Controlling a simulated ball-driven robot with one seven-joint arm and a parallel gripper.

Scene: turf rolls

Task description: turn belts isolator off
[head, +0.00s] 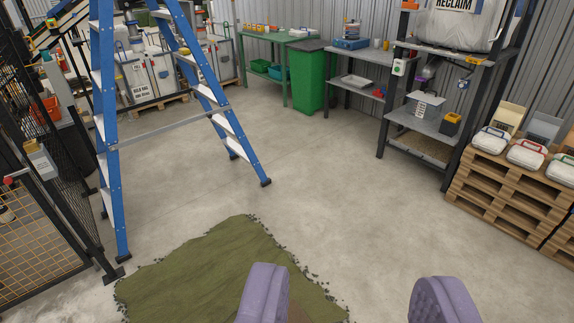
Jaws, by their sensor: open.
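My gripper (354,276) shows as two purple padded fingers at the bottom of the view, wide apart with nothing between them. No switch carries a label I can read as the belts isolator. A small pale box (40,161) is fixed to the black mesh fence at the left, with a red knob (8,181) beside it. A white control box with a green button (399,67) sits on the shelf rack's front post. All are well away from my gripper.
A blue stepladder (108,150) stands at the left near the mesh fence (40,235). A green turf piece (220,275) lies on the floor before me. A pallet stack (505,200) with white cases is at the right. The middle concrete floor (320,170) is clear.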

